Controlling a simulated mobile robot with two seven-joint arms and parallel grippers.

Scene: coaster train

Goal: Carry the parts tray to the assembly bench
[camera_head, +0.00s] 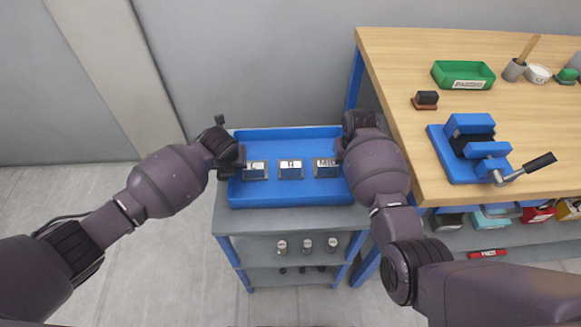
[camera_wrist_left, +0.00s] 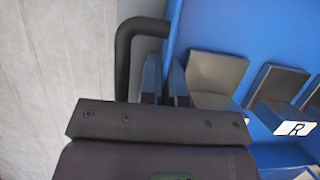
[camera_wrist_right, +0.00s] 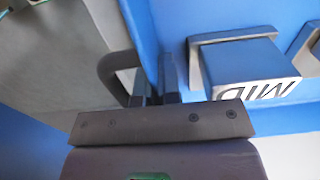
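The blue parts tray (camera_head: 290,195) rests on the top of a grey cart, with several grey labelled blocks in a row in it. My left gripper (camera_head: 232,155) is at its left end and my right gripper (camera_head: 345,150) at its right end. In the left wrist view, the fingers (camera_wrist_left: 165,85) sit close together astride the tray's end wall, beside a black loop handle (camera_wrist_left: 128,50). The right wrist view shows the same, with fingers (camera_wrist_right: 155,88) close about the wall next to a handle (camera_wrist_right: 108,68). The assembly bench (camera_head: 440,55) has a wooden top.
The cart (camera_head: 300,218) has lower shelves with several small cylinders. On the bench stand a blue vise (camera_head: 465,165), a green bin (camera_head: 463,74), a dark stamp-like block (camera_head: 426,99) and a grey cup (camera_head: 513,70).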

